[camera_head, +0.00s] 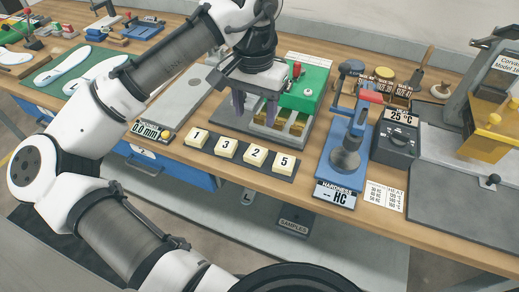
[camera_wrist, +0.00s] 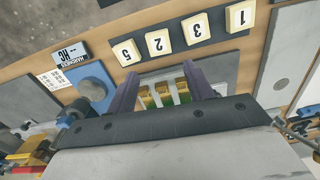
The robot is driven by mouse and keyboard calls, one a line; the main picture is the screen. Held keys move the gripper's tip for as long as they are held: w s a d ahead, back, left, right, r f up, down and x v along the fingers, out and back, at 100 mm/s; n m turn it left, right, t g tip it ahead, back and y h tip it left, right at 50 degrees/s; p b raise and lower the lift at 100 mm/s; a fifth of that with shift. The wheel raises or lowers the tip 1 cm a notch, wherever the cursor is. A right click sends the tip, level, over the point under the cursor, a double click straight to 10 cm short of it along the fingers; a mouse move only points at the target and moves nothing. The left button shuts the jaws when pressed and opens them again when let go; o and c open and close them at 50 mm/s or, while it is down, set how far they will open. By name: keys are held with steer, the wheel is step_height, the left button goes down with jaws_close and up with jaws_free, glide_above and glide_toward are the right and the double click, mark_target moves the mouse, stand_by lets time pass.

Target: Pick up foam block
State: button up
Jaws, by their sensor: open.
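Several cream blocks, which look like foam, sit in a row on a dark strip (camera_head: 212,151) at the bench's front. From left to right in the head view they are marked 1 (camera_head: 198,138), 3 (camera_head: 226,149), 2 (camera_head: 255,156) and 5 (camera_head: 284,162). In the wrist view the row shows upside down, with block 2 (camera_wrist: 158,43) and block 3 (camera_wrist: 196,30) near the middle. My gripper (camera_head: 254,106) hangs behind the row, beside the green device. Its purple fingers (camera_wrist: 160,90) are apart with nothing held; the blocks lie beyond the fingertips.
The green device (camera_head: 309,90) with brass-coloured parts stands close to my gripper. A blue hardness tester (camera_head: 345,145) and a dark temperature box (camera_head: 396,137) stand to the right. White insoles (camera_head: 62,66) lie at the far left. The bench edge runs just before the blocks.

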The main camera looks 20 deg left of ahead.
mark_target(256, 152)
step_height(256, 152, down, 12)
steer(key=shift+s+d+r+p, duration=0.1)
steer(key=shift+p, duration=0.55)
steer(key=c, duration=0.7)
